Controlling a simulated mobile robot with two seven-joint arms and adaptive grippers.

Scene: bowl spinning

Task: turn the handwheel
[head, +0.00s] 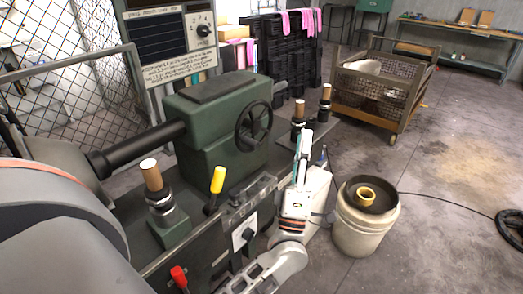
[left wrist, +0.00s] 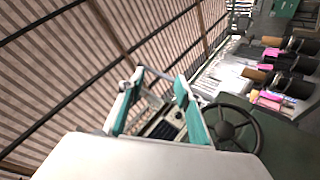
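The handwheel (head: 253,126) is a dark, spoked wheel on the front of a green machine housing (head: 212,125). In the left wrist view the handwheel (left wrist: 231,129) lies just right of my fingers, its lower edge partly hidden by the white gripper body. My left gripper (head: 304,146) is right of the wheel in the head view, pointing up, apart from it. In the left wrist view my left gripper (left wrist: 158,84) has its two teal-lined fingers spread with nothing between them. My right gripper shows in neither view.
Posts with wooden tops stand beside the housing. A pale bucket (head: 364,222) stands right of my arm. A mesh cart (head: 383,87) is behind; the floor at right is mostly clear.

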